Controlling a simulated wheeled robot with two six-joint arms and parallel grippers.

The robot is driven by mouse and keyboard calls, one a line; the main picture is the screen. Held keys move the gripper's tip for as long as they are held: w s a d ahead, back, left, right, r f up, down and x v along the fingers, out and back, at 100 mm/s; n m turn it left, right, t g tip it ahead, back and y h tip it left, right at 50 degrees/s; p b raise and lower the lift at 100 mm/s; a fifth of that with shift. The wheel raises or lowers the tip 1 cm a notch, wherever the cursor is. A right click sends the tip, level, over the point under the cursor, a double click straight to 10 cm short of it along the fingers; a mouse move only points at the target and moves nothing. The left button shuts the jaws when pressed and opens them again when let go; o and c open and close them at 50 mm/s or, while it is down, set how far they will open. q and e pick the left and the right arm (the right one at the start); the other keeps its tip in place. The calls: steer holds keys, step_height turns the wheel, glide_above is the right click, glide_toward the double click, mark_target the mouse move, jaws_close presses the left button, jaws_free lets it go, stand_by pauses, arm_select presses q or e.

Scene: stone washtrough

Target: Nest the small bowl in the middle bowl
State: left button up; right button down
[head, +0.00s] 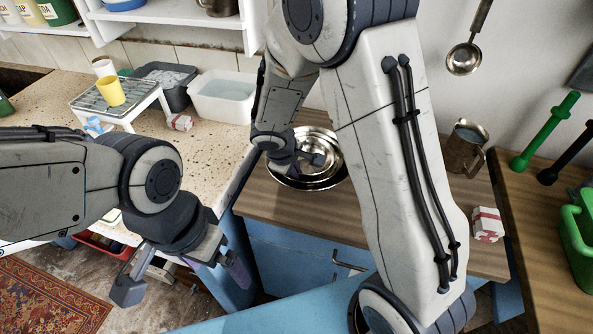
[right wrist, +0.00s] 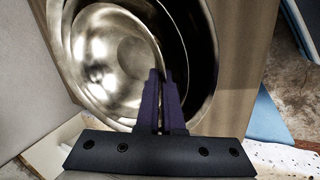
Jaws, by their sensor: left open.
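The small bowl (right wrist: 112,62) is shiny metal. In the right wrist view it sits within the outline of the middle bowl (right wrist: 176,38), whose metal wall shows around it on the right. I cannot tell whether the two touch at the bottom. My right gripper (right wrist: 161,78) has its fingers close together on the small bowl's rim. In the head view this gripper (head: 308,163) is over the stacked bowls, partly hiding them. My left gripper (head: 180,282) is open and empty, low in front of the counter, away from the bowls.
A dark, wider bowl (head: 300,187) shows beneath the metal bowls on the wooden worktop. A metal jug (head: 465,148) and a red-and-white box (head: 487,224) stand to the right. A white basin (head: 222,98) and a rack with a yellow cup (head: 110,91) stand left.

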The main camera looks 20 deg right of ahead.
steer(key=shift+f+b, duration=0.2)
steer(key=shift+b, duration=0.15)
stand_by(0.7)
stand_by(0.4)
steer(key=c, duration=1)
jaws_free()
steer(key=shift+o, duration=0.3)
steer(key=shift+o, duration=1.4)
steer(key=shift+f, duration=0.1)
steer(key=shift+r+p, duration=2.9)
steer(key=shift+r, duration=0.75)
